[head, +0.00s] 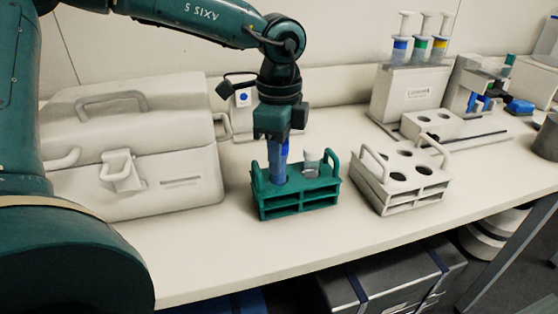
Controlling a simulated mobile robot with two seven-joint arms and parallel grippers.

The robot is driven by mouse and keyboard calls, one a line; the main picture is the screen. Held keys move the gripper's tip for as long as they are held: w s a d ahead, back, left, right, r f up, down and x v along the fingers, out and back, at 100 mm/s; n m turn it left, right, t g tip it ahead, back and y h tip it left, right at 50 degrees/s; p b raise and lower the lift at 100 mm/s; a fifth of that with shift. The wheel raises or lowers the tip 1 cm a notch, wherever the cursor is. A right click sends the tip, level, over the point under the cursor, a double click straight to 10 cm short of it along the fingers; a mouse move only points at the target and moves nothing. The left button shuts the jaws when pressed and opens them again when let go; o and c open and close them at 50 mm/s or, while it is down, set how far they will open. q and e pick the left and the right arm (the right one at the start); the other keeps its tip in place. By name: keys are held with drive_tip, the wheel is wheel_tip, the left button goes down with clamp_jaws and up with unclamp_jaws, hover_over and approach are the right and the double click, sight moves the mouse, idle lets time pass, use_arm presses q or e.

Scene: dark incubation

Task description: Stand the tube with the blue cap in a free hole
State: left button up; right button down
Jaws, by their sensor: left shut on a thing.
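My left gripper (280,136) points straight down over the green rack (301,201) and is shut on the blue-capped tube (277,170). The tube is upright, and its lower end is at or in the left part of the green rack. I cannot tell how deep it sits. Its top is partly hidden by the fingers. Another clear tube (311,163) with a pale cap stands in the right part of the green rack. A white rack (401,176) with several empty-looking round holes stands to the right. My right gripper is not in view.
A large white case (135,150) stands to the left. Behind the white rack are a white holder (407,92) with several syringes and a microscope-like device (470,85). The bench front between the racks and the edge is clear.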

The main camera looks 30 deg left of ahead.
use_arm(q)
drive_tip(key=shift+f, duration=1.15)
drive_tip(key=o, duration=0.6)
drive_tip(key=shift+f+b, duration=0.15)
drive_tip(key=shift+b, duration=0.2)
drive_tip(key=o, duration=0.5)
drive_tip(key=shift+c, duration=0.2)
wheel_tip(320, 180, up, 12)
drive_tip(key=shift+r+p, duration=0.25)
drive_tip(key=shift+p, duration=0.15)
